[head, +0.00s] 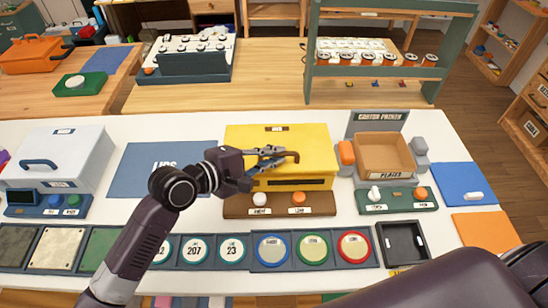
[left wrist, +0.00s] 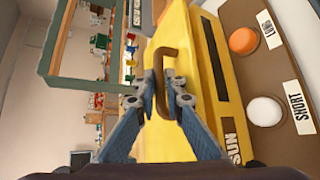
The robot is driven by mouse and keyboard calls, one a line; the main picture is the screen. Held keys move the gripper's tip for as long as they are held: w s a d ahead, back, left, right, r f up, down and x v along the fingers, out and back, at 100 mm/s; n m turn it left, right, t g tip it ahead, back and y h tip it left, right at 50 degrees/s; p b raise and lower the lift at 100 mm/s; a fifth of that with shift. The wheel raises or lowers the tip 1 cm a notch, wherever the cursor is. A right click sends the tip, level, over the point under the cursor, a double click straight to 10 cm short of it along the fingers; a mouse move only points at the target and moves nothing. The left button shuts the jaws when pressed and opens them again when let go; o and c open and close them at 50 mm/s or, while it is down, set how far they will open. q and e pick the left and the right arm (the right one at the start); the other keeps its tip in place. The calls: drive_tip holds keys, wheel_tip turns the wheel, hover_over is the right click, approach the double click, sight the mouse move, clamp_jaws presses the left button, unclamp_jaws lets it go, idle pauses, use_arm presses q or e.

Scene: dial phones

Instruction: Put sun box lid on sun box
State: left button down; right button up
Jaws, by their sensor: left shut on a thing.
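The yellow sun box (head: 300,189) stands near the middle of the white table, with a dark slot in its front. The wrist view shows its SUN label. The flat yellow lid (head: 312,142) with a brown handle (head: 292,155) is over the top of the box. I cannot tell whether it is fully seated or slightly raised. My left gripper (head: 272,155) is shut on the brown handle, which also shows between the fingers in the left wrist view (left wrist: 160,75). The gripper and arm hide part of the lid's left side. My right gripper is out of view.
The blue LIDS mat (head: 140,170) left of the box is bare. A white box (head: 75,150) with a blue handle stands further left. The carton packer (head: 385,155) stands close right. A brown panel (head: 330,203) with white and orange buttons lies in front.

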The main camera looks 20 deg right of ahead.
use_arm(q)
drive_tip(key=shift+f, duration=0.6)
drive_tip(key=c, duration=2)
unclamp_jaws()
drive_tip(key=shift+f, duration=0.1)
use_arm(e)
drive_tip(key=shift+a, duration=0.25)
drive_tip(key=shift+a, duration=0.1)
use_arm(q)
drive_tip(key=shift+a, duration=0.15)
drive_tip(key=b+v, duration=0.1)
drive_tip(key=v, duration=1.1)
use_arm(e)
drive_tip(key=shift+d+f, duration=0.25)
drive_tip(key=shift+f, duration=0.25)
